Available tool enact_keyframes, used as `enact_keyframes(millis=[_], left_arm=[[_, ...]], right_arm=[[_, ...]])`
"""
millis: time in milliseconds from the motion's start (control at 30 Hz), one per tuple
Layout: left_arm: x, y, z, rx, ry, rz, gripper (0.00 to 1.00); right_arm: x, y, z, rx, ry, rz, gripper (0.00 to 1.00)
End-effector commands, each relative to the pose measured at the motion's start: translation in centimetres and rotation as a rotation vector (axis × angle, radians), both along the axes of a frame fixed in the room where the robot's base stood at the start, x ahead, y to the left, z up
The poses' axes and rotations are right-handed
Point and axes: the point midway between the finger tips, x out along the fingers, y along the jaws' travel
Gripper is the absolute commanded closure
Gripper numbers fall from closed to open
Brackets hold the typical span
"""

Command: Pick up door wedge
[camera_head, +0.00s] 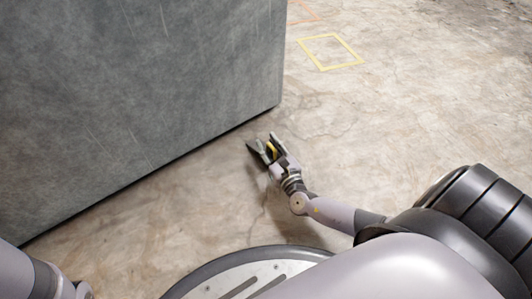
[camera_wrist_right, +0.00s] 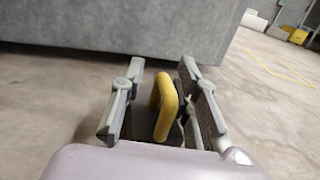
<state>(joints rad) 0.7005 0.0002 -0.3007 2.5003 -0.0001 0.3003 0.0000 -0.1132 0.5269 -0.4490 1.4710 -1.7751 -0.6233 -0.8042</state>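The door wedge shows as a yellow handle-like piece (camera_wrist_right: 165,108) between the fingers in the right wrist view, with a dark part behind it. In the head view its yellow part (camera_head: 271,151) shows between the fingers, low by the floor near the grey block's corner. My right gripper (camera_head: 269,146) is open around it. In the right wrist view the right gripper (camera_wrist_right: 162,72) has a clear gap between its left finger and the yellow piece. The yellow piece is close to the right finger; I cannot tell if they touch.
A large grey block (camera_head: 140,90) stands just beyond the gripper, with its lower edge close to the fingertips. The concrete floor (camera_head: 420,120) to the right is clear. A yellow square outline (camera_head: 331,68) is marked on the floor farther back.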

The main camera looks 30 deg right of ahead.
Motion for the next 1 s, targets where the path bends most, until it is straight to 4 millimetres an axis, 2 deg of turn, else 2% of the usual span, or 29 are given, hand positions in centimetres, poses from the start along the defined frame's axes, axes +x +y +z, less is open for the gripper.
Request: enact_keyframes(millis=[400,1000], left_arm=[[0.03,0.0,0.0,0.0,0.001,0.001,0.6],[0.05,0.01,0.0,0.0,0.001,0.001,0.6]], right_arm=[[-0.04,0.01,-0.04,0.0,0.0,0.0,1.0],[-0.04,0.01,-0.05,-0.001,0.0,0.0,1.0]])
